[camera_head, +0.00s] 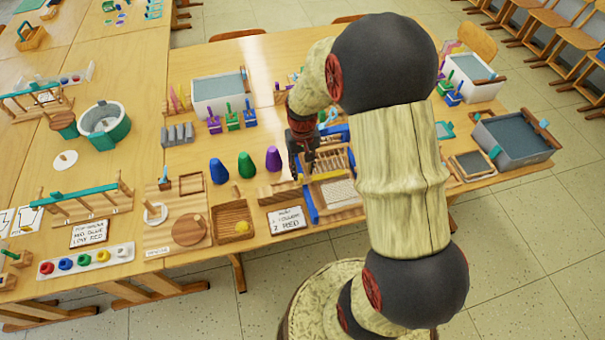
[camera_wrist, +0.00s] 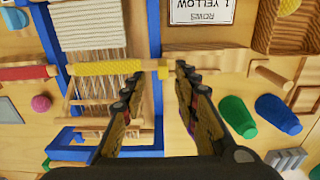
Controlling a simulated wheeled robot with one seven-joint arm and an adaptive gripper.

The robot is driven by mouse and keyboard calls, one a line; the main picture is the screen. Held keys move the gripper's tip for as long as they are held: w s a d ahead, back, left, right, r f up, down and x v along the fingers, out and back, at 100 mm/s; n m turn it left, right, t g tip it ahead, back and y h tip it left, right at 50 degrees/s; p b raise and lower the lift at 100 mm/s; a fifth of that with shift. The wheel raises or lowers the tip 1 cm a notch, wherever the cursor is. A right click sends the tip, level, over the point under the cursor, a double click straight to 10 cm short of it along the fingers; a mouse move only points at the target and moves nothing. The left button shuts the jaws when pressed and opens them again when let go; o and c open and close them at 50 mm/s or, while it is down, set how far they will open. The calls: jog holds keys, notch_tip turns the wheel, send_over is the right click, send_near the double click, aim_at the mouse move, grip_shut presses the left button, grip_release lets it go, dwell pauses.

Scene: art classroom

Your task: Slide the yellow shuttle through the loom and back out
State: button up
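The loom has a blue frame (camera_head: 310,205) and shows in the wrist view with pale warp threads and a white woven band (camera_wrist: 88,25). The yellow shuttle (camera_wrist: 105,68) lies across the warp, with a tan tip at its right end by the blue side bar. Whether threads pass over or under it, I cannot tell. My gripper (camera_wrist: 154,78) is open, its fingers apart on either side of the shuttle's right tip. In the head view my gripper (camera_head: 303,150) is over the loom's left side, and my arm hides part of the loom.
A red shuttle (camera_wrist: 22,73) lies left of the yellow one, nearly in line. A wooden rod (camera_wrist: 272,76) lies to the right. Green (camera_wrist: 238,117) and blue (camera_wrist: 278,115) cones stand nearby. A card (camera_head: 287,220) and a wooden tray (camera_head: 233,208) are left of the loom.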

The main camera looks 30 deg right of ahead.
aim_at(301, 176)
notch_tip(301, 176, up, 8)
jog(key=shift+f, duration=0.1)
dwell(0.4)
jog(key=f+p, duration=0.2)
jog(key=p, duration=0.2)
jog(key=f+p, duration=0.1)
jog(key=p, duration=0.3)
jog(key=shift+a+f, duration=0.2)
jog(key=shift+f, duration=0.15)
notch_tip(301, 176, down, 8)
jog(key=shift+f+b, duration=0.15)
jog(key=shift+b, duration=0.6)
jog(key=c, duration=0.8)
